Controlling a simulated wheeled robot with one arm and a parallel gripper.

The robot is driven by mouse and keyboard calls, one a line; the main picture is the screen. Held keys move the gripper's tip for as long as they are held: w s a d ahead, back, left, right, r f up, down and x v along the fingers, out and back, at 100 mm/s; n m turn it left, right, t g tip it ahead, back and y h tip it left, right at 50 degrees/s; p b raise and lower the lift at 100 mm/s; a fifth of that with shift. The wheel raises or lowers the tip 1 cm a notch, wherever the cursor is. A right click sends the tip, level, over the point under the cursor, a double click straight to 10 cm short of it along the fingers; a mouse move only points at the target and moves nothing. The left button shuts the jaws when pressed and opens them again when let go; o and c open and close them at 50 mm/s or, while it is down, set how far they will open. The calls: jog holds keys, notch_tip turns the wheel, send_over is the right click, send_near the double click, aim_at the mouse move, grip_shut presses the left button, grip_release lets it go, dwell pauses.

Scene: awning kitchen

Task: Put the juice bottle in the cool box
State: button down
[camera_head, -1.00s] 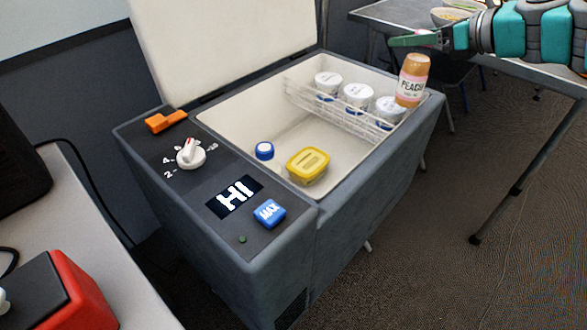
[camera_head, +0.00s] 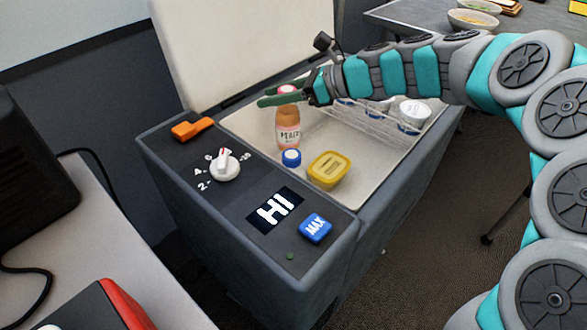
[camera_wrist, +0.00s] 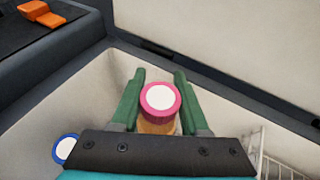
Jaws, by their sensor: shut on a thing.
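The juice bottle (camera_head: 288,132), orange with a peach label, is upright in the left part of the open cool box (camera_head: 330,225). Its pink cap with a white top (camera_wrist: 161,97) shows between the green fingers in the wrist view. My gripper (camera_head: 283,97) is shut on the bottle near its top. The bottle's lower end is partly hidden behind a blue cap, and I cannot tell whether it touches the box floor.
A blue-capped item (camera_head: 291,157) and a yellow-lidded tub (camera_head: 328,169) are close to the bottle. White tubs (camera_head: 413,113) stand behind a wire divider (camera_head: 357,118) at the right. The raised lid (camera_head: 245,45) stands behind. An orange latch (camera_head: 192,129) is on the left rim.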

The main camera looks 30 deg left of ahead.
aim_at(277, 131)
notch_tip(277, 131, down, 9)
jog(key=shift+f+b, duration=0.1)
jog(key=shift+b, duration=0.55)
jog(key=c, duration=0.7)
grip_release()
jog(key=p+v, duration=0.1)
jog(key=v, duration=1.1)
